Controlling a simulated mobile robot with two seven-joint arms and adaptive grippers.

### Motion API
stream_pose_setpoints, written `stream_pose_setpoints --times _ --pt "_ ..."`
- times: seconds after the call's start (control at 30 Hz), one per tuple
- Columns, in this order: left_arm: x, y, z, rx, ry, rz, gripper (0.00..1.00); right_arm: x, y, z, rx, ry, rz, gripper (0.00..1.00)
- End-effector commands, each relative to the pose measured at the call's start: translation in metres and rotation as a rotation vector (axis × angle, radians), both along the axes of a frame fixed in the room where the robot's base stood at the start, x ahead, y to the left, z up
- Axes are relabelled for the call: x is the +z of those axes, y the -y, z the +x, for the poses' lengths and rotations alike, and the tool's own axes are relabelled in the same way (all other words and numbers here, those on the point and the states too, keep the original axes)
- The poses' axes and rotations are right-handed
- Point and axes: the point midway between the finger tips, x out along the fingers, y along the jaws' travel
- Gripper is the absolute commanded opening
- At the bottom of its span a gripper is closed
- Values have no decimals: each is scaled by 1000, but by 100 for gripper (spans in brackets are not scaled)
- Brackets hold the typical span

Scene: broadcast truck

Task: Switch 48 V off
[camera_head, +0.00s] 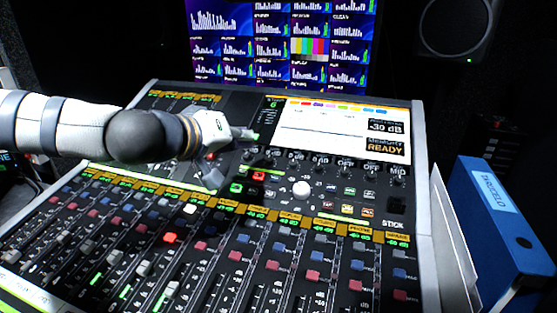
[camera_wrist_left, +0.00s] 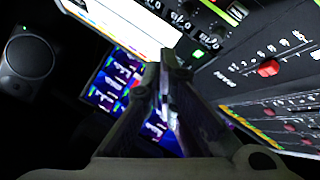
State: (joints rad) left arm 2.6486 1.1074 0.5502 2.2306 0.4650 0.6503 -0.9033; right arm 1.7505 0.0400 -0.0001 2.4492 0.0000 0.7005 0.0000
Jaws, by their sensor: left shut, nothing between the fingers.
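The mixing console (camera_head: 418,185) fills the middle of the head view. A cluster of small lit buttons sits on its upper panel, with a green one (camera_head: 236,187) and a red one (camera_head: 258,176). Their lettering is too small to read, so I cannot tell which is the 48 V switch. My left gripper (camera_head: 245,134) is shut and empty, held over the upper panel beyond this cluster. In the left wrist view its closed fingers (camera_wrist_left: 166,75) hide part of the panel, and a green lit button (camera_wrist_left: 197,54) shows just beside them. My right gripper is not in view.
Faders fill the console's front. A bright display (camera_head: 335,120) and a monitor wall (camera_head: 280,45) are behind. A blue binder (camera_head: 495,225) stands at the right, and a loudspeaker (camera_head: 455,25) is at the back.

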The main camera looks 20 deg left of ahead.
Motion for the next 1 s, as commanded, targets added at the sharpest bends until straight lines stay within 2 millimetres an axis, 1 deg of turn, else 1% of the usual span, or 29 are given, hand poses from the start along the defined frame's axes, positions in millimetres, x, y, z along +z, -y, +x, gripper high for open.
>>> stream_pose_setpoints --times 0.33,0.47,0.67,0.8,0.9,1.0 --pt "3 -1 0 1 6 -2 0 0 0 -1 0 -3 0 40" --pt "-1 -1 2 1 3 -2 0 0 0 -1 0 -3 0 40" --pt "-26 -2 11 1 -1 0 0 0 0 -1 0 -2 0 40" --pt "-54 -2 20 1 -13 -4 0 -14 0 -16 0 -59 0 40" --pt "-67 -3 25 3 -11 -2 0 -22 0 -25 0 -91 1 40" --pt "-76 -3 30 1 -8 -1 0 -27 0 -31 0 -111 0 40"
